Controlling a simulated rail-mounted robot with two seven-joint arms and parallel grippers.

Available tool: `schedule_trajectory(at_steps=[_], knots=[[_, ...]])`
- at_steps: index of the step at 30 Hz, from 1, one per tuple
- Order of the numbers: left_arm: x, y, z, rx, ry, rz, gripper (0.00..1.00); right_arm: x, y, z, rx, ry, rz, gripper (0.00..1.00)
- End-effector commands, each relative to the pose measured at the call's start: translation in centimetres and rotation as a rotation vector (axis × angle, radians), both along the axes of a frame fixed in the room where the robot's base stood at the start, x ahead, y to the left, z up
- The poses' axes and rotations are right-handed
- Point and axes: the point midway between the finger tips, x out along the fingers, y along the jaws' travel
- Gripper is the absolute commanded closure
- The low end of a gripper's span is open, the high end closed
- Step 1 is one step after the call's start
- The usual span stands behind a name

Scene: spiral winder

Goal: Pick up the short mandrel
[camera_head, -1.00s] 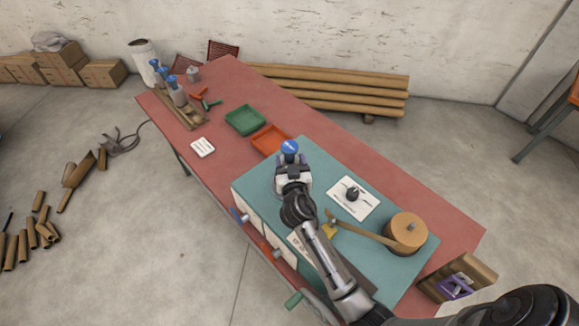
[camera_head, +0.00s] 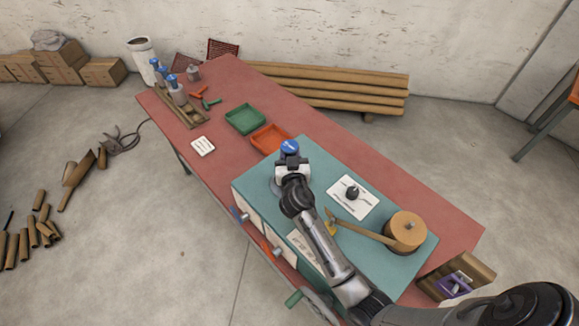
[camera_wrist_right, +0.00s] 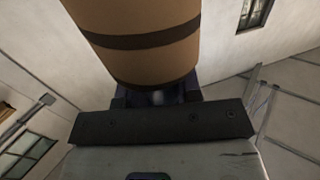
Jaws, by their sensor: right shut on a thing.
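A short mandrel with a round blue cap (camera_head: 290,147) stands at the back left corner of the teal-topped bench unit. My right gripper (camera_head: 291,160) reaches it from the front and is shut on it just below the cap. Its body is mostly hidden behind the gripper, so I cannot tell whether it touches the surface. In the right wrist view, a brown cylinder with dark bands (camera_wrist_right: 145,45) fills the space right beyond the gripper's dark edge; I cannot tell which part of the mandrel this is. My left gripper is not in view.
A red tray (camera_head: 270,138) and a green tray (camera_head: 245,119) lie beyond the unit. A wooden rack (camera_head: 184,112) with blue-topped pieces stands at the far left end. On the teal top (camera_head: 318,150) lie a white sheet (camera_head: 365,203) and a tan roll (camera_head: 407,230).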

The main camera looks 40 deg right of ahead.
Motion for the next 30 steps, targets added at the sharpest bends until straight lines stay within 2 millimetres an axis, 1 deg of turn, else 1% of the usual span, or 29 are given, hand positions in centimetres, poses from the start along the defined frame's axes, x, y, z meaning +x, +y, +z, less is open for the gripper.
schedule_trajectory(at_steps=[1, 5, 20, 23, 26, 30], knots=[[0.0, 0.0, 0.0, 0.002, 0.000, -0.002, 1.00, 0.0, 0.0, 0.0, 0.000, 0.000, 0.000, 0.88], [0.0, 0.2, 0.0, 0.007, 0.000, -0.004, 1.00, 0.0, 0.0, 0.0, 0.000, 0.000, 0.000, 1.00], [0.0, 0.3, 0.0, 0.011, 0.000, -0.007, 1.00, 0.0, 0.0, 0.3, -0.001, -0.003, 0.000, 1.00], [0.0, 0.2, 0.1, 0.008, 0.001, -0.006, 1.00, 0.0, 0.0, 0.8, -0.001, -0.004, 0.000, 1.00], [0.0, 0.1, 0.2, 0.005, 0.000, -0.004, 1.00, 0.0, 0.0, 1.7, 0.000, -0.006, 0.000, 1.00], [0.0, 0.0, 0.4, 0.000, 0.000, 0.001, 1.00, 0.0, 0.0, 3.7, -0.001, -0.008, 0.000, 1.00]])
